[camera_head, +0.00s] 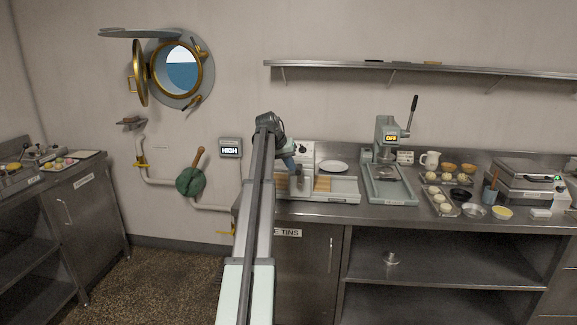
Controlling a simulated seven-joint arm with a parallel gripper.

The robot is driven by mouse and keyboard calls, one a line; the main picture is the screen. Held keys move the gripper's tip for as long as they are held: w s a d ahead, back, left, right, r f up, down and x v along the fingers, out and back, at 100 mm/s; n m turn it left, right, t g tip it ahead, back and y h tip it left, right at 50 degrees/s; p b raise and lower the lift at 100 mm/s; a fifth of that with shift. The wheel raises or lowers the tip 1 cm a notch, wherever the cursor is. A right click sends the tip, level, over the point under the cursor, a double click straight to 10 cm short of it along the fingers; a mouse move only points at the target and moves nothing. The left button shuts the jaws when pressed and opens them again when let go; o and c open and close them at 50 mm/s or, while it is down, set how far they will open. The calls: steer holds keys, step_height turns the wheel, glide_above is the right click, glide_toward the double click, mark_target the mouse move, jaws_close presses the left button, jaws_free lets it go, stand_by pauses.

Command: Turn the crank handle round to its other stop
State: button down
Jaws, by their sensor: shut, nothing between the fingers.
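The crank (190,182) is a dark green round body on the wall pipe. Its wooden crank handle (198,157) points up and slightly right. My gripper (296,171) is small and partly hidden beyond my arm, in front of the slicer-like machine on the counter. It is shut and empty, well to the right of the crank handle and apart from it. A wall display (230,148) right of the crank reads HIGH.
My arm rises between the crank and the counter (420,213). The counter holds a board machine (335,190), a lever press (390,135) reading OFF, bowls, dough trays and a griddle (525,175). A brass porthole (182,70) stands open above. The floor below the crank is clear.

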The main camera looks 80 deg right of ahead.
steer(key=shift+s+r+t, duration=0.15)
steer(key=shift+s+t, duration=0.35)
steer(key=shift+s, duration=0.3)
steer(key=s+f+m+t, duration=0.3)
steer(key=s+f+t, duration=0.4)
steer(key=s+t, duration=0.65)
step_height(320, 180, down, 9)
steer(key=m+t+h, duration=0.2)
steer(key=t, duration=0.4)
steer(key=shift+r, duration=0.2)
steer(key=shift+w+f, duration=0.15)
